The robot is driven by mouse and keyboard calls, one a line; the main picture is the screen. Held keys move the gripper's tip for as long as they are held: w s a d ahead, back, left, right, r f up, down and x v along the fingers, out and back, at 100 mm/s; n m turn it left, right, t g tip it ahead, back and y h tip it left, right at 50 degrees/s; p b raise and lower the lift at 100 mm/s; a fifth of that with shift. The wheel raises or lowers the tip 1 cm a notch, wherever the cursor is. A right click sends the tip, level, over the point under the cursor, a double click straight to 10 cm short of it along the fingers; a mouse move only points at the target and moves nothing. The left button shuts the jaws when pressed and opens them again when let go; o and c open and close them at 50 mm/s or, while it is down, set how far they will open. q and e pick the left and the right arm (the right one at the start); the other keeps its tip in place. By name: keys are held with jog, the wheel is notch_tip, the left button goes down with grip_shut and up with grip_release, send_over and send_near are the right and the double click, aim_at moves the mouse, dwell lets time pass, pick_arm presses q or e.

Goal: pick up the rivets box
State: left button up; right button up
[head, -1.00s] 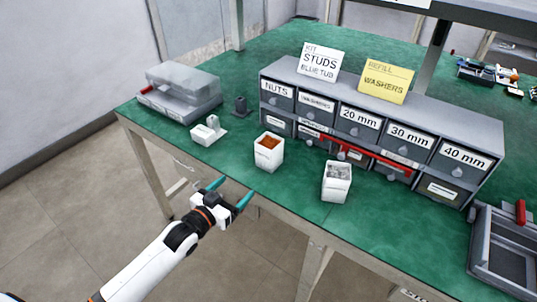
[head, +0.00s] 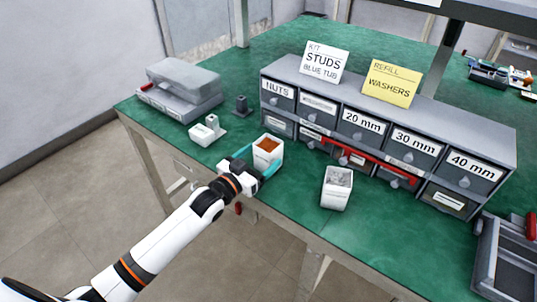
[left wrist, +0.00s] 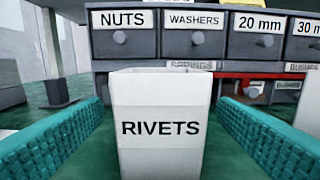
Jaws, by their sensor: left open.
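The rivets box (left wrist: 160,125) is a small white open-topped box with the label RIVETS facing my left wrist camera. In the head view the box (head: 267,152) stands upright on the green bench near its front edge, with orange-brown contents. My left gripper (head: 255,168) is open at the box, with its teal fingers on either side. In the left wrist view the fingers flank the box, with a visible gap at each side. The right gripper is not in view.
A second white box (head: 336,188) with grey contents stands to the right. A grey drawer cabinet (head: 385,125) stands behind.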

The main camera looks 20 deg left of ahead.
aim_at(272, 145)
pick_arm(q)
jog(key=x, duration=0.5)
jog(key=shift+w+d+r, duration=0.2)
jog(key=shift+w+r, duration=0.1)
jog(key=shift+w, duration=0.1)
jog(key=shift+s, duration=0.1)
jog(key=c, duration=1.2)
jog(key=shift+c, duration=0.2)
jog(key=shift+r, duration=0.1)
